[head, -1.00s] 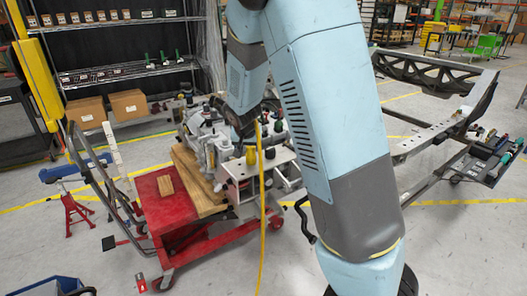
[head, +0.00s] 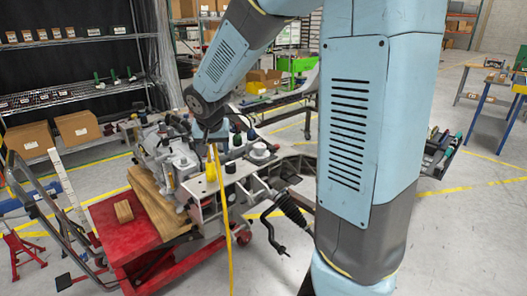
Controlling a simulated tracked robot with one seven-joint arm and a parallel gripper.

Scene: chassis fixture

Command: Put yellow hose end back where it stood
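The yellow hose (head: 223,215) runs almost straight down in the head view, in front of the engine cart, and leaves the picture at the bottom. Its upper end meets the small dark fingers of my gripper (head: 209,137), which appear closed on it. The fingertips are small and dark, so the exact grip is hard to see. My gripper points down above the near right side of the metal engine assembly (head: 165,160). A short yellow cylinder (head: 211,172) stands just below the gripper, beside the hose. I cannot tell whether the hose touches it.
The engine assembly rests on wooden boards (head: 160,205) on a red cart (head: 115,228). A dark bellows shaft (head: 292,208) sticks out to its right. My arm hides much of the right middle. Shelving (head: 75,95) stands behind left. A blue sawhorse (head: 500,105) stands far right.

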